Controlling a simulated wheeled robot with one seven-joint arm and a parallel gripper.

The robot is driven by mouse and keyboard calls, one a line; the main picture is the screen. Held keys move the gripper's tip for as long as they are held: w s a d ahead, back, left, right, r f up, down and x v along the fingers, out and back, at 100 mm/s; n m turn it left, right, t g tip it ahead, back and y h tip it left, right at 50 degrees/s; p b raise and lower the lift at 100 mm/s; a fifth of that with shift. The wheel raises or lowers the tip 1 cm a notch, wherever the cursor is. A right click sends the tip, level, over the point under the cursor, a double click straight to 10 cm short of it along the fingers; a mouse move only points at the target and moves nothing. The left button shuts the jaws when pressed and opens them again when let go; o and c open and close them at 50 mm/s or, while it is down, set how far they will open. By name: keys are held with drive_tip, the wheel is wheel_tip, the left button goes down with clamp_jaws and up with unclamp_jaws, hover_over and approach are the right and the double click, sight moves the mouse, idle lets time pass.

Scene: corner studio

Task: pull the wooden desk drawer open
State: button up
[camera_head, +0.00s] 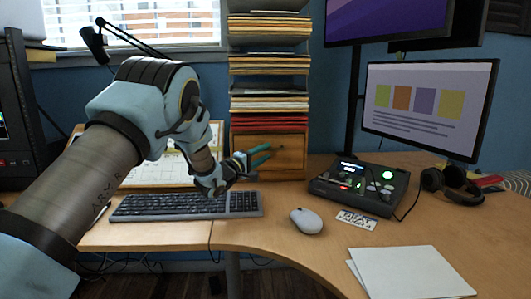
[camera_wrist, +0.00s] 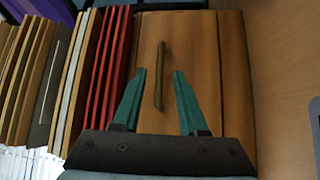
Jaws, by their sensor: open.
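The wooden desk drawer (camera_head: 291,151) is the bottom compartment of the paper organizer on the desk, and its front looks closed. In the wrist view the drawer front (camera_wrist: 207,60) fills the middle, with a dark, bar-shaped handle (camera_wrist: 160,78) on it. My gripper (camera_head: 264,155) is in front of the drawer's left part in the head view. In the wrist view my gripper (camera_wrist: 158,75) is open, with one teal finger on each side of the handle. The fingers do not appear to touch the handle; the exact depth gap cannot be told.
Red folders and paper shelves (camera_head: 268,98) are stacked above the drawer. A keyboard (camera_head: 187,205) lies under my arm, and a mouse (camera_head: 307,220) sits to its right. A control box (camera_head: 360,188) stands right of the drawer. The desk just before the drawer is clear.

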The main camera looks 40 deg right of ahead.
drive_tip(key=shift+d, duration=0.45)
clamp_jaws()
idle(1.2)
